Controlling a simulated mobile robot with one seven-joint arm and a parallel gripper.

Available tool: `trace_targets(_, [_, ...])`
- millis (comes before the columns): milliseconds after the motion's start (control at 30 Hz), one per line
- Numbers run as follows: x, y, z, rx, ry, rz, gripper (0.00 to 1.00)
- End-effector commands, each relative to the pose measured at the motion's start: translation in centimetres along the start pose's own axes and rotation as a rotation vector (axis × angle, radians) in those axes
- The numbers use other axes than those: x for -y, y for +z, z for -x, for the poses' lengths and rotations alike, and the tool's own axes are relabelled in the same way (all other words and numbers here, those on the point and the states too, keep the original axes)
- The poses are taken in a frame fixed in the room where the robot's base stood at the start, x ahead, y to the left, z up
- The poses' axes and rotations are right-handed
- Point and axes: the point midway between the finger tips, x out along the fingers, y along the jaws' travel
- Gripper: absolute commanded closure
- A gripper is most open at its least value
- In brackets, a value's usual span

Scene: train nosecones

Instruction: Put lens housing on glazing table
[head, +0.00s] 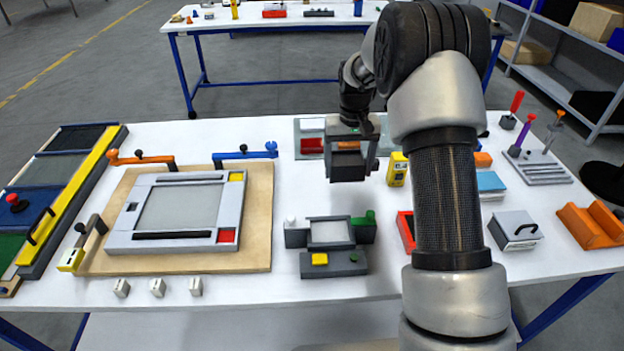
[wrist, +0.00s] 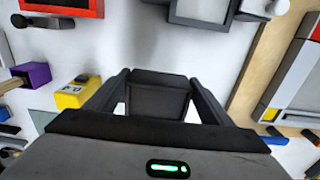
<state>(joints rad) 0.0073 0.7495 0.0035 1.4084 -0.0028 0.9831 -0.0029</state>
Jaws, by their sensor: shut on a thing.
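My gripper (head: 350,152) is shut on a dark grey, box-shaped thing (head: 348,168), which I take to be the lens housing. It is held above the back middle of the white table (head: 268,288), apparently clear of the surface. In the wrist view the dark housing (wrist: 157,101) sits between my two fingers, and its far side is hidden. No label marks the glazing table; the white table carries a grey glazing frame (head: 122,238) on a wooden board (head: 262,215) at the left. A small dark fixture with a pale pane (head: 330,232) stands at the front middle.
A pale tray with a red block (head: 312,146) lies behind my gripper. A yellow gauge (head: 397,170) stands just right of it. Orange (head: 140,158) and blue (head: 245,154) clamps edge the board. White table surface is bare between the board and the dark fixture.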

Motion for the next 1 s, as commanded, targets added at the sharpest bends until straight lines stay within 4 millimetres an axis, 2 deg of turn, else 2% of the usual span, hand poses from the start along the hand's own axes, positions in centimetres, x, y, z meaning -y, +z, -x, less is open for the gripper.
trace_targets(100, [0.0,0.1,-2.5,0.004,0.000,0.000,0.54])
trace_targets(200, [0.0,0.1,-3.9,0.002,0.000,0.000,0.54])
trace_targets(367, [0.0,0.0,-5.1,0.001,0.000,0.000,0.54])
trace_targets(600, [0.0,0.1,-8.2,0.003,0.000,0.000,0.54])
trace_targets(967, [0.0,0.0,-8.8,0.000,0.000,0.000,0.54])
trace_targets(1000, [0.0,0.0,-8.8,0.000,0.000,0.000,0.22])
